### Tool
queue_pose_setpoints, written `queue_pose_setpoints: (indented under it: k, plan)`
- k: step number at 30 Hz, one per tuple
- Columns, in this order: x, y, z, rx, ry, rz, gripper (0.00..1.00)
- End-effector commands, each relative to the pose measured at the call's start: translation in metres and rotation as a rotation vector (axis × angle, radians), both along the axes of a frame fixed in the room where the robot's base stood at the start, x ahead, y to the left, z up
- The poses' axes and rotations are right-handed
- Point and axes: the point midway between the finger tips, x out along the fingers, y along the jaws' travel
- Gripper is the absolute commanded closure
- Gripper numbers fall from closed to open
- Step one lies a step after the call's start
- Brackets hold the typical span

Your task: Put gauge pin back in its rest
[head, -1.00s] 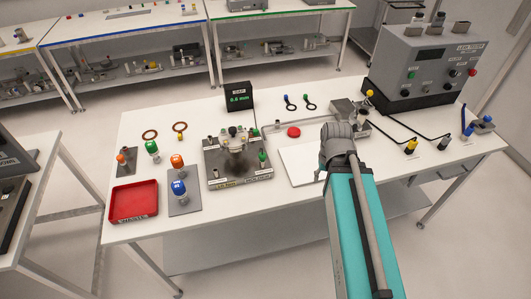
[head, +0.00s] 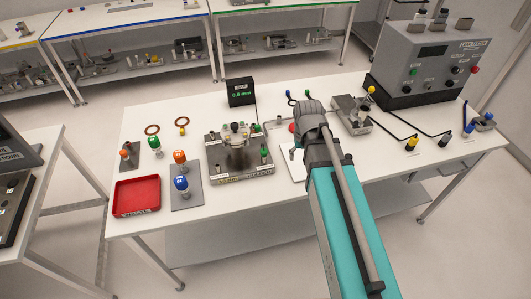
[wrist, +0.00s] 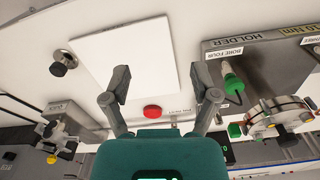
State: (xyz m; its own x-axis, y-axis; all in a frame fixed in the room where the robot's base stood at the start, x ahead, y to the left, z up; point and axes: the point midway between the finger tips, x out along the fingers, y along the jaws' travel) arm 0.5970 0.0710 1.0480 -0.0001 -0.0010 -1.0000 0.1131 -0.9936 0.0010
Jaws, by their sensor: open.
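My gripper (wrist: 160,85) is open and empty, its fingers spread above the table near a white mat (wrist: 115,50). A green-handled pin (wrist: 231,84) is at the metal holder block (wrist: 242,55), beside a label reading BORE FOUR. It also shows in the head view (head: 264,153). Other coloured handles stand on the left: orange (head: 124,151), green (head: 155,145), orange (head: 179,157) and blue (head: 181,183). I cannot tell for certain which is the gauge pin or where its rest is.
A red disc (wrist: 152,112) lies beyond the mat's edge. A black knob-topped piece (wrist: 62,62) is left of the mat in the wrist view. A metal fixture (head: 352,114) and a grey tester (head: 425,60) are on the right. A red tray (head: 137,196) is front left.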

Motion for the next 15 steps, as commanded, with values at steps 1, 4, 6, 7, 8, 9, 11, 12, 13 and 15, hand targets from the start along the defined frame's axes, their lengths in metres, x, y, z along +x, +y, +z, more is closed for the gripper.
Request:
queue_pose_setpoints:
  k: [1,4,6,7,8,9,11,12,13,15]
  plan:
    - [0.018,0.018,0.006,0.0,0.0,0.026,0.23]
    - [0.038,0.048,0.012,0.0,0.0,0.068,0.23]
    - [0.05,0.069,0.015,0.0,0.0,0.096,0.23]
    - [0.054,0.078,0.017,0.0,0.0,0.107,0.23]
    - [0.058,0.086,0.018,0.0,0.0,0.117,0.23]
    - [0.063,0.096,0.019,0.0,0.0,0.129,0.23]
    - [0.068,0.108,0.021,0.0,0.0,0.144,0.23]
    - [0.07,0.114,0.022,0.0,0.0,0.152,0.23]
    - [0.072,0.118,0.022,0.0,0.0,0.157,0.23]
    - [0.074,0.125,0.023,0.0,0.0,0.165,0.23]
